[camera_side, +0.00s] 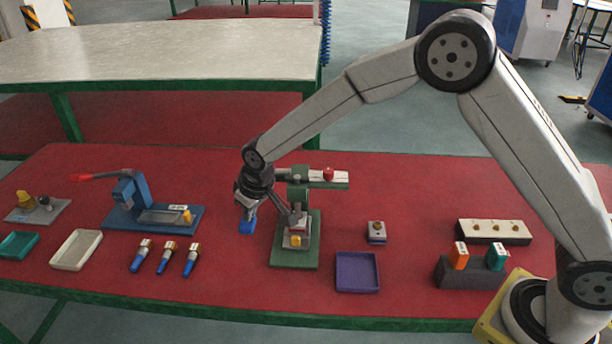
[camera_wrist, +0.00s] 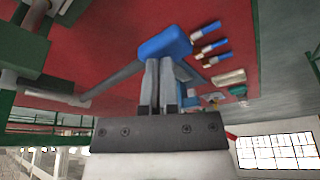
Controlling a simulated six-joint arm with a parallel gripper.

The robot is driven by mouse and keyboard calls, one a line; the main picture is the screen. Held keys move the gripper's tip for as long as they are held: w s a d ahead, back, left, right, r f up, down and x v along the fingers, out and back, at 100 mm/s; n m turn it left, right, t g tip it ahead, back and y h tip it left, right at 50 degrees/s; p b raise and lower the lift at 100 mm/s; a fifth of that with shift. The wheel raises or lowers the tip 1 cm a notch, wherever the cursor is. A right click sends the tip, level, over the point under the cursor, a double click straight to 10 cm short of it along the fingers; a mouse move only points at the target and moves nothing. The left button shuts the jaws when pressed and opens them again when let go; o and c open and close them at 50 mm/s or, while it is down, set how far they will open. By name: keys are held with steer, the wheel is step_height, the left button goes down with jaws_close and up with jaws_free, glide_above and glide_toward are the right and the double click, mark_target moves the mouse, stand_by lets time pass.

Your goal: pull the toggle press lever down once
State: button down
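A green press (camera_side: 296,252) stands near the middle of the red table, with a yellow-topped part (camera_side: 296,239) at its foot and a red knob on its upper arm. Its grey lever rod (camera_wrist: 112,82) ends in a blue grip (camera_wrist: 165,44). In the side view the blue grip (camera_side: 247,227) is low, left of the press column. My gripper (camera_side: 249,206) points down at this grip from above. In the wrist view my gripper's fingers (camera_wrist: 166,68) are close together with their tips at the blue grip, which hides the tips. They appear shut on it.
A blue fixture (camera_side: 150,217) with a red-handled lever stands left. Several blue cylinders (camera_side: 167,257) lie before it, near a white tray (camera_side: 76,250). A purple tray (camera_side: 357,272) and small button block (camera_side: 376,232) are right of the press. A dark holder (camera_side: 470,273) stands farther right.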

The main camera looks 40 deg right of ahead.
steer(key=shift+f, duration=0.25)
steer(key=shift+r, duration=0.2)
steer(key=shift+r, duration=2.4)
step_height(320, 180, up, 8)
steer(key=shift+r, duration=0.1)
stand_by(0.3)
